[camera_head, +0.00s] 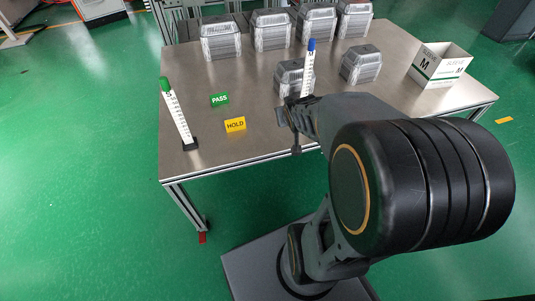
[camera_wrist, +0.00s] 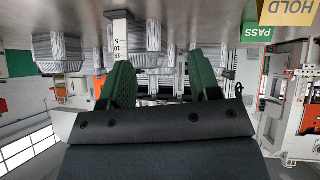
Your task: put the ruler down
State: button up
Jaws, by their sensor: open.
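Two white rulers with black markings stand upright on the table. The blue-topped ruler (camera_head: 308,72) is just beyond my gripper (camera_head: 290,115), and its lower part is hidden by the gripper and arm. The green-topped ruler (camera_head: 178,112) stands at the left in a dark base. In the wrist view, which is upside down, a ruler (camera_wrist: 120,34) stands in a dark base on the table and runs behind the left finger. My gripper (camera_wrist: 162,76) has its two green fingers wide apart, with no object visible held between them.
A green PASS sign (camera_head: 220,99) and a yellow HOLD sign (camera_head: 235,125) lie on the steel table (camera_head: 230,75). Several foil trays stand at the back, one tray (camera_head: 361,64) right of the blue-topped ruler. A carton (camera_head: 440,68) is at the right.

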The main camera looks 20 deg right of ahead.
jog(key=s+a+n+g+y, duration=0.1)
jog(key=s+a+g+y, duration=0.2)
jog(key=s+a, duration=0.9)
jog(key=a+g, duration=0.1)
jog(key=g, duration=0.2)
jog(key=shift+r+n, duration=0.25)
jog(key=shift+n, duration=0.15)
notch_tip(320, 180, up, 36)
jog(key=p, duration=3.3)
jog(key=shift+s+a+f+t+p, duration=0.15)
jog(key=shift+f+t+p, duration=0.1)
jog(key=shift+t+p, duration=0.05)
